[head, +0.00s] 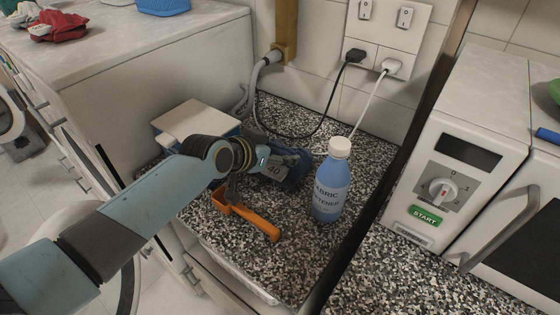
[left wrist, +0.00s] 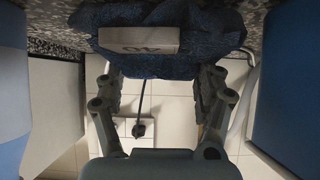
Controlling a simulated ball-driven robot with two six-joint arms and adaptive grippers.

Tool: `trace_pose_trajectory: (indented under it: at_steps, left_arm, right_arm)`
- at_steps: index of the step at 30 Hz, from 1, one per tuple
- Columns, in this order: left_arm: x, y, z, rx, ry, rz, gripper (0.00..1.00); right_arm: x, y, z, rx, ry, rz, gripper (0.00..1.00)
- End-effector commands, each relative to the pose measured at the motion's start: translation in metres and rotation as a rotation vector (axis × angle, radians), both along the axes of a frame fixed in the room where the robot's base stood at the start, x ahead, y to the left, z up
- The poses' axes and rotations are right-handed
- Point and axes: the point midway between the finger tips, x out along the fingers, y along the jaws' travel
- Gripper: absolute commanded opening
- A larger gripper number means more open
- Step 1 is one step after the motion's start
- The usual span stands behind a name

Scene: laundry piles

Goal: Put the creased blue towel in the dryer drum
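The dark blue, crumpled towel (head: 292,168) lies on the speckled counter and carries a pale tag (head: 273,170) marked 40. My left gripper (head: 240,180) is at the towel's left side, partly hidden by my own wrist. In the left wrist view the towel (left wrist: 170,58) fills the top middle, with its tag (left wrist: 139,40) facing me. The left gripper's fingers (left wrist: 160,90) stand wide apart on either side of the towel; their tips are partly hidden by it. My right gripper is not in view. I cannot make out a dryer drum.
A fabric softener bottle (head: 331,185) stands right of the towel. An orange-handled tool (head: 247,215) lies in front, and a white-lidded box (head: 196,121) stands behind left. Cables run to wall sockets (head: 392,66). A machine with a knob and START button (head: 426,214) stands at right.

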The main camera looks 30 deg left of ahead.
Motion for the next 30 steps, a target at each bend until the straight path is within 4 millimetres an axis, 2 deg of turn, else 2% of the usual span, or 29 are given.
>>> trace_pose_trajectory:
  at_steps: [1,11,17,20,30]
  left_arm:
    - [0.000,0.000,0.000,0.000,0.000,0.000,0.62]
    - [0.000,0.000,0.000,0.000,0.000,0.000,0.19]
    - [0.000,0.000,0.001,0.000,-0.002,0.000,0.19]
    - [0.001,0.000,0.008,0.001,-0.004,-0.001,0.19]
    - [0.001,0.000,0.075,0.001,-0.005,-0.001,0.19]
  right_arm:
    - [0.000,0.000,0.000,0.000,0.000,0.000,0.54]
    - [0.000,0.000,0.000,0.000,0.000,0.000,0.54]
    - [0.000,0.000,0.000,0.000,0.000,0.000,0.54]
    - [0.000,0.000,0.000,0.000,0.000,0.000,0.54]
    - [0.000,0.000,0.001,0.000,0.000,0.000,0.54]
